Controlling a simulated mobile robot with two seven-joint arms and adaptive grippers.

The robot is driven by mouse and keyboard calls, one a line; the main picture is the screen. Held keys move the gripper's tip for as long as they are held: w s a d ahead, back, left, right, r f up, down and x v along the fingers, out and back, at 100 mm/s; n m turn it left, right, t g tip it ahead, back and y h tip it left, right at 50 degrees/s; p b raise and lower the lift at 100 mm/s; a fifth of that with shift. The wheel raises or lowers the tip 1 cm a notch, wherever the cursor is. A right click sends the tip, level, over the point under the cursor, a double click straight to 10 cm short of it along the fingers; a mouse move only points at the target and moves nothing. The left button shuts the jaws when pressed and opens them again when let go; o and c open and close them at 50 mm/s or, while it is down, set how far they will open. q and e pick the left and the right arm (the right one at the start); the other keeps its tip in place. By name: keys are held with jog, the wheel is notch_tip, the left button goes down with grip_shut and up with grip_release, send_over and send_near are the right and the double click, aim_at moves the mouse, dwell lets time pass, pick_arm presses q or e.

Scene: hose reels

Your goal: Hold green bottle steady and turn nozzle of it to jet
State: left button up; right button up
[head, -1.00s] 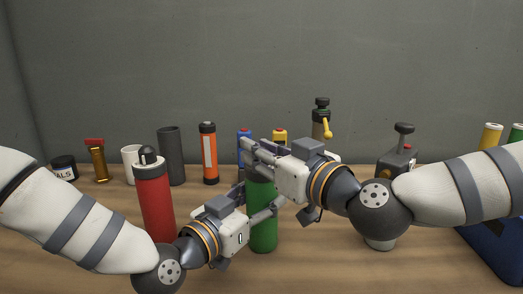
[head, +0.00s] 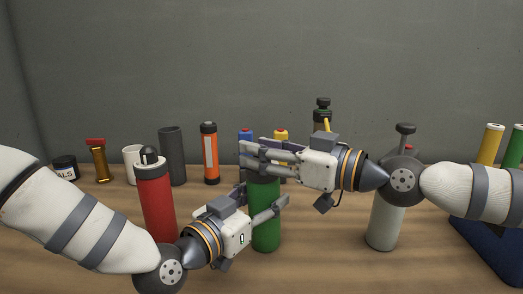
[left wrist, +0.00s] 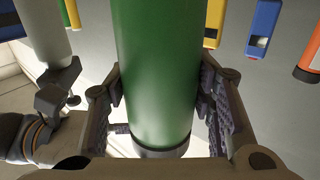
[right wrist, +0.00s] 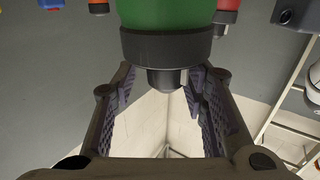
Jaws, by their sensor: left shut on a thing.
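The green bottle (head: 265,230) stands upright on the bench, and my left gripper (head: 259,203) is shut around its upper body. In the left wrist view the bottle (left wrist: 157,70) lies between the two pads. My right gripper (head: 252,155) is level at the bottle's top, coming from the right, and hides the nozzle in the head view. In the right wrist view the dark nozzle (right wrist: 167,80) sits below the bottle's black collar (right wrist: 167,47), between the open fingers, with gaps at both sides. The nozzle's setting cannot be read.
A red bottle (head: 157,205) stands close left of the green one. Behind are an orange cylinder (head: 210,155), a dark grey tube (head: 172,158) and a white cup (head: 131,160). Front bench is clear.

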jog(key=v, duration=1.2)
